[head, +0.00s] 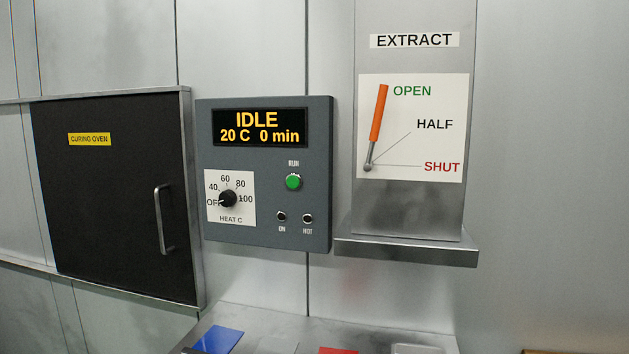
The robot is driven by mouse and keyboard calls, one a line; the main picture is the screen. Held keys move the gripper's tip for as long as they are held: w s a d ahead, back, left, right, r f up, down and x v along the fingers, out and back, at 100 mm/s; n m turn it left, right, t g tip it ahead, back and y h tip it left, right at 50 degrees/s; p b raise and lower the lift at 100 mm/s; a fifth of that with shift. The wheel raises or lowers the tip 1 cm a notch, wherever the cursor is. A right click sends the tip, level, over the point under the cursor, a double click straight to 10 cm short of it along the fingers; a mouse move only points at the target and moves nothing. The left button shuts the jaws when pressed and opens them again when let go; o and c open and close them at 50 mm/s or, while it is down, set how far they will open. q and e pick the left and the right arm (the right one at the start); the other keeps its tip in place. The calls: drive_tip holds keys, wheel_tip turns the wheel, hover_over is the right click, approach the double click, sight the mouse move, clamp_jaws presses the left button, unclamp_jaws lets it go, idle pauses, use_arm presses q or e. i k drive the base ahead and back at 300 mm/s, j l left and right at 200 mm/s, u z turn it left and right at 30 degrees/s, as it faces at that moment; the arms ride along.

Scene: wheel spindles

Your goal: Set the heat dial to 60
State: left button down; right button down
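The heat dial (228,198) is a round black knob on a white scale plate (244,217) marked OFF, 40, 60, 80, 100 and HEAT C. Its pointer appears to face left, toward OFF. The dial sits at the lower left of a grey control panel (318,170). The panel's display (260,127) reads IDLE, 20 C, 0 min. Neither of my grippers shows in the head view.
A closed black curing oven door (110,200) with a metal handle (163,220) is left of the panel. A green RUN button (293,182) is right of the dial. An orange EXTRACT lever (378,115) points to OPEN. A ledge (405,250) juts out below it.

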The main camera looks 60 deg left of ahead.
sight(227, 198)
drive_tip(key=u, duration=2.3)
